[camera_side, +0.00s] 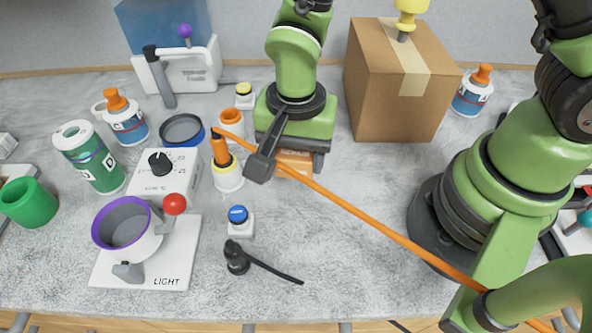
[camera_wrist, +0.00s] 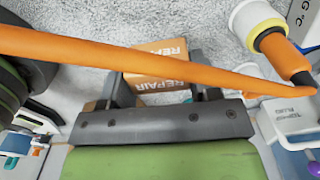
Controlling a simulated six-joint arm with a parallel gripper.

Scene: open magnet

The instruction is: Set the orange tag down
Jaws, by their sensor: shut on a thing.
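The orange tag (camera_side: 295,161) is partly hidden under my gripper in the side view, just above or on the grey bench top; I cannot tell which. The wrist view shows the tag (camera_wrist: 160,52) with the word REPAIR on it, between the fingers. My gripper (camera_side: 288,166) is shut on the tag and points down, and it also shows in the wrist view (camera_wrist: 163,88). An orange cable (camera_side: 370,218) crosses in front of the gripper and hides part of the tag.
An orange plug in a white and yellow holder (camera_side: 228,176) stands left of my gripper. A cardboard box (camera_side: 377,95) stands behind on the right. A blue button (camera_side: 239,220) and a black knob-ended tool (camera_side: 237,260) are in front. The bench right of these is clear.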

